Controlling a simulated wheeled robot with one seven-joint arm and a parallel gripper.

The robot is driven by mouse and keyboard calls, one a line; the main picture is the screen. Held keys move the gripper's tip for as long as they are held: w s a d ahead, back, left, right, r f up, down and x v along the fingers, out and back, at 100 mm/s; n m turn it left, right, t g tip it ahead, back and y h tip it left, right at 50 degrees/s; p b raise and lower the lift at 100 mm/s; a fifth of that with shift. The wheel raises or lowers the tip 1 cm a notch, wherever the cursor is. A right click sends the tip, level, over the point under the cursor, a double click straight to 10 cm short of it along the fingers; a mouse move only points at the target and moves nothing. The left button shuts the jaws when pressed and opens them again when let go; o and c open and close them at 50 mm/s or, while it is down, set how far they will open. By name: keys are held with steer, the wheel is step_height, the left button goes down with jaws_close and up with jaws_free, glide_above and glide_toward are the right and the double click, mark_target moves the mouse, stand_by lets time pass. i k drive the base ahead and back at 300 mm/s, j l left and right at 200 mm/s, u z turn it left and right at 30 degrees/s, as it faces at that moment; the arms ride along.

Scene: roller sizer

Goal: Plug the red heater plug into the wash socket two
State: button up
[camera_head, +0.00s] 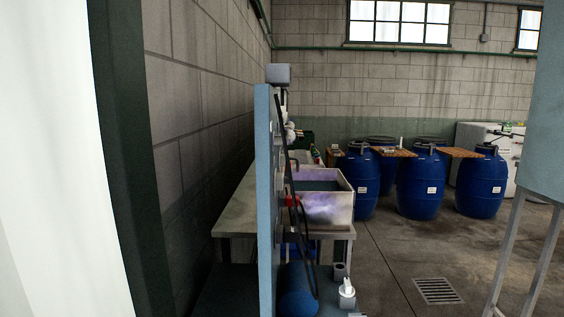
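A small red object (292,201) shows at the right edge of an upright blue-grey panel (264,200), in front of a pale, purple-stained tub (327,208). It may be the red heater plug, but it is too small to tell, and I cannot see whether it is seated in anything. A dark cable (283,150) hangs down along the panel's right side. The panel is seen nearly edge-on, so its face and any sockets on it cannot be made out. My gripper is not in view.
A grey table (236,217) stands behind the panel along the block wall. Blue barrels (420,188) with boards stand at the back. A blue-grey machine on legs (546,110) fills the right edge. Floor around the drain grate (437,291) is clear. A white bottle (347,293) stands low near the panel.

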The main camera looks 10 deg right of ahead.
mark_target(288, 201)
steer(key=i+l, duration=0.15)
steer(key=l, duration=0.15)
steer(key=i+l, duration=0.15)
steer(key=l, duration=0.2)
steer(key=i+l, duration=0.4)
steer(key=i+l+u, duration=0.1)
steer(key=i+l, duration=0.25)
steer(key=l, duration=0.15)
steer(key=i+l, duration=0.4)
steer(key=i+l+u, duration=0.15)
steer(key=i+l, duration=0.2)
steer(key=l, duration=0.2)
steer(key=i+l, duration=0.35)
steer(key=i, duration=0.1)
